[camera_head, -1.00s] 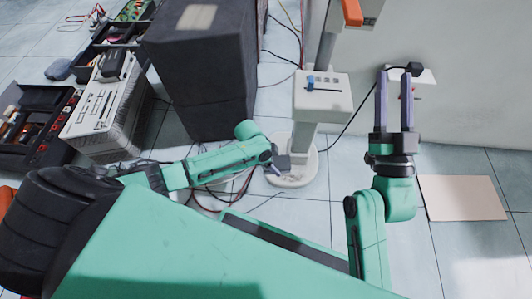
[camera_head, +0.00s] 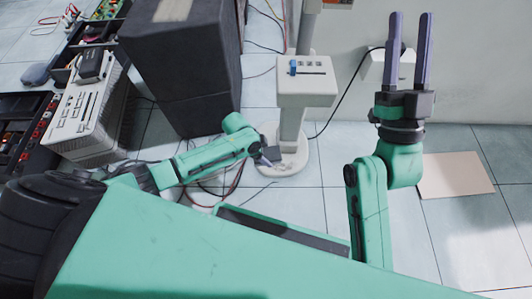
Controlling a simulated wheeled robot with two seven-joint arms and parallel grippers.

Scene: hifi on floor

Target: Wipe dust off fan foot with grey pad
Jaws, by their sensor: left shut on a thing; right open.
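The fan stands on the floor near the wall, with a pale control box (camera_head: 307,88) on its column and a round white foot (camera_head: 293,162) below. My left gripper (camera_head: 266,160) is low at the left edge of the foot, small and partly hidden by its own arm. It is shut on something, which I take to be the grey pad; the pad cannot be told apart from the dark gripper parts. Contact with the foot and any dust are too small to tell. My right gripper (camera_head: 411,45) is open and empty, fingers pointing up the picture, right of the fan.
A large black speaker box (camera_head: 185,65) stands left of the fan. A grey hifi unit (camera_head: 92,115) and toolboxes lie further left. Cables run on the floor around my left arm. A beige board (camera_head: 454,175) lies at right. A white wall socket has a black cable.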

